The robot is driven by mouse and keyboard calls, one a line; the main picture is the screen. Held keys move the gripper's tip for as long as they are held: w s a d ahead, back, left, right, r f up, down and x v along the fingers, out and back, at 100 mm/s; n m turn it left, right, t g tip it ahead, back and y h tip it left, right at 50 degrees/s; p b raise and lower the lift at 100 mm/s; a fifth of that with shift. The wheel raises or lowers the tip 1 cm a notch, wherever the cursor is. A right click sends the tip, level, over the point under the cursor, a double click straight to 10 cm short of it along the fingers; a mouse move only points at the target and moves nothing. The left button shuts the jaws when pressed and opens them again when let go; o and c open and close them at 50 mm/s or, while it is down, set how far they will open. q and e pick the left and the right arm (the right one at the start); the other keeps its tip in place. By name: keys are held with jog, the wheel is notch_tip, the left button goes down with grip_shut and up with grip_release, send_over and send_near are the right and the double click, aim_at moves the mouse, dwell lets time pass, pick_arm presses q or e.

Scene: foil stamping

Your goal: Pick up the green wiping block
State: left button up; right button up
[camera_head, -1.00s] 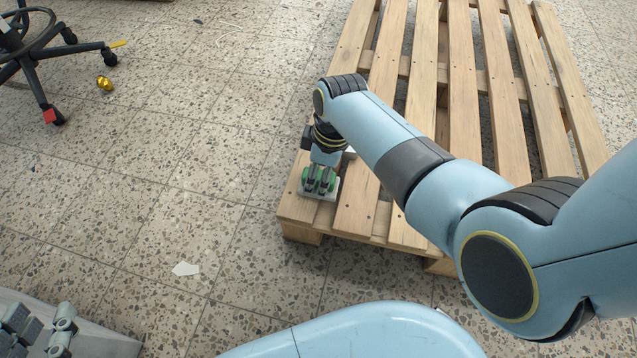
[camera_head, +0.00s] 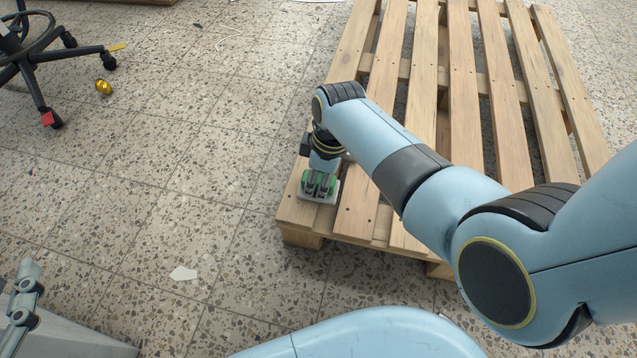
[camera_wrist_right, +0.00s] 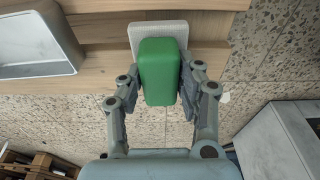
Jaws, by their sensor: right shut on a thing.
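The green wiping block (camera_wrist_right: 159,72) is between the fingers of my right gripper (camera_wrist_right: 160,88) in the right wrist view, with a finger against each side. A pale grey plate (camera_wrist_right: 157,28) shows at the block's far end. In the head view my right gripper (camera_head: 319,186) is at the near left corner of the wooden pallet (camera_head: 352,222). Only green edges of the block (camera_head: 306,183) show there around the fingers, above the pale plate (camera_head: 320,196). I cannot tell whether the plate is clear of the pallet.
In the right wrist view a grey metal tray (camera_wrist_right: 35,70) lies on the pallet, left of the block. A wheeled chair base (camera_head: 40,60) and a small gold object (camera_head: 103,87) are on the floor at the upper left. The speckled floor left of the pallet is mostly free.

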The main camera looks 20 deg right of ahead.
aim_at(320, 176)
jog(key=shift+c, duration=0.7)
